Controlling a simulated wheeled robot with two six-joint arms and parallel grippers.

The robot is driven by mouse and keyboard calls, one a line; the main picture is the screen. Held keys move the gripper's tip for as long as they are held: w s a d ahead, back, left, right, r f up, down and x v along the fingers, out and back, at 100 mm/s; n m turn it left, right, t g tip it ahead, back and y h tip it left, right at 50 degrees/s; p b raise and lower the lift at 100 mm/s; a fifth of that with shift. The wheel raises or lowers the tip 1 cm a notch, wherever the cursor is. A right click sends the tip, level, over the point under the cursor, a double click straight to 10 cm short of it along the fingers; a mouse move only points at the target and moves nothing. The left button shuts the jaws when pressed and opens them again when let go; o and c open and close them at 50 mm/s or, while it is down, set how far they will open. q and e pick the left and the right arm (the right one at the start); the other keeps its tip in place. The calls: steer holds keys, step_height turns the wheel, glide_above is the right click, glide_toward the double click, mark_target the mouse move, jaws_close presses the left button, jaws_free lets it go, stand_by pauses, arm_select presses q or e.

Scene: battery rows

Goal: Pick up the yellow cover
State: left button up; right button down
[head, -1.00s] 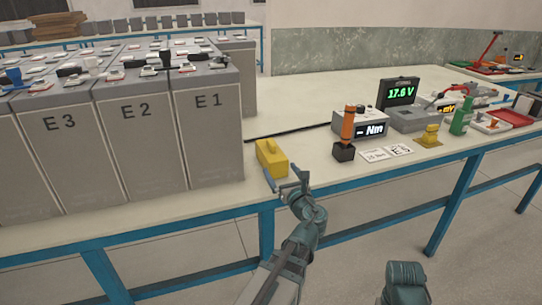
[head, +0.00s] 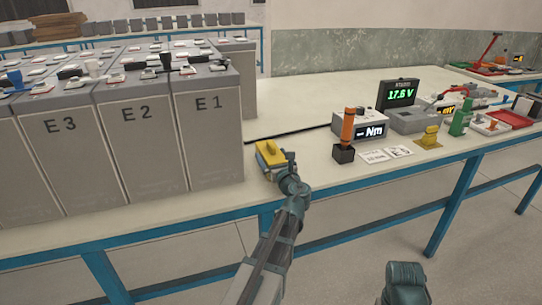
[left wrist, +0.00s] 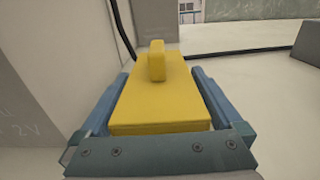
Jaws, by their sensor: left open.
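The yellow cover (head: 269,151) sits on the table to the right of battery E1. It is a box shape with a small raised handle on top, seen close up in the left wrist view (left wrist: 160,102). My left gripper (head: 273,161) is open around it; in the left wrist view one blue finger (left wrist: 113,100) stands on each side of the cover. I cannot tell whether the fingers touch it.
Tall grey battery cells (head: 208,135) stand close to the left of the cover. A black cable (head: 290,131) runs behind it. An orange-handled tool (head: 346,135), a display box (head: 372,127) and white cards (head: 385,154) lie to the right. Bare table separates them from the cover.

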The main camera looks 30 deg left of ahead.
arm_select(q)
steer(key=shift+w+a, duration=0.2)
steer(key=c, duration=1.2)
steer(key=shift+r, duration=0.15)
step_height(320, 180, up, 10)
steer(key=p, duration=1)
step_height(320, 180, up, 15)
steer(key=p, duration=1.5)
steer(key=shift+f, duration=0.2)
